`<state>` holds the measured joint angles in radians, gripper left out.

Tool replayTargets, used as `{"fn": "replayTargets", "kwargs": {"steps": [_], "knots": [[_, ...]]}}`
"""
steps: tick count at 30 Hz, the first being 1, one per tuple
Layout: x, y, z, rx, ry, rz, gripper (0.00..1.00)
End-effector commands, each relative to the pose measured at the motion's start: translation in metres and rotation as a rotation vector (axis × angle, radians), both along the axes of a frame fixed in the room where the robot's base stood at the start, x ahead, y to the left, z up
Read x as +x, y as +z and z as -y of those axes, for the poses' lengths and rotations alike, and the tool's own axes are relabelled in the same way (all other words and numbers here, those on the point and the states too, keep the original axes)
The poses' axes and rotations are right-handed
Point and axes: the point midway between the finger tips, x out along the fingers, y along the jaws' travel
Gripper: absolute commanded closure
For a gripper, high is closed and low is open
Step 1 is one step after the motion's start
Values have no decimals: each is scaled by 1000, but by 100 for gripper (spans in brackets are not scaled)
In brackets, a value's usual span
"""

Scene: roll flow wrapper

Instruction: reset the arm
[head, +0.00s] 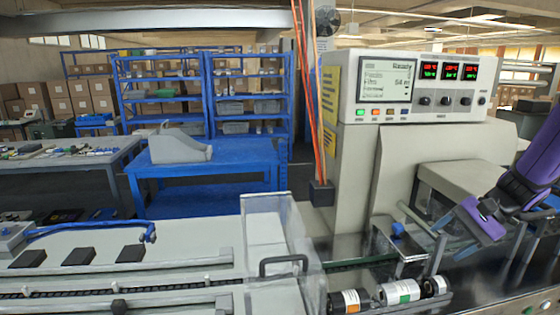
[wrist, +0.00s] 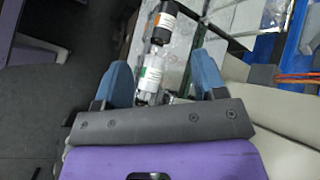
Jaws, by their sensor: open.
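My gripper (wrist: 163,80) is open in the wrist view, with its two blue fingers apart and nothing held between them. In the head view my purple and black arm reaches in from the right, over the machine's dark deck. Past the fingertips in the wrist view lie a roll with a green-marked label (wrist: 152,72) and a black roll with an orange-marked label (wrist: 162,22). The green-marked roll shows in the gap between the fingers, but I cannot tell how far below. In the head view the green-marked roll (head: 399,293) lies beside the orange-marked roll (head: 349,301).
The wrapper cabinet (head: 347,150) with its lit display panel (head: 390,82) stands behind my arm. A clear guard with a black handle (head: 284,266) stands left of the rolls. A conveyor (head: 180,290) runs left. A blue table (head: 235,160) and blue shelves are further back.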

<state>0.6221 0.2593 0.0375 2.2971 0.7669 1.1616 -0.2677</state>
Motion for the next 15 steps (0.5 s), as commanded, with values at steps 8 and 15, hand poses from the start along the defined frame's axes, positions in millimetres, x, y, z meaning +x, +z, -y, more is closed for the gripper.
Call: {"fn": "replayTargets", "kwargs": {"steps": [8, 15], "knots": [[-31, 54, -46, -239, 205, 90, 36], [-63, 92, -74, -442, 350, 196, 36]]}}
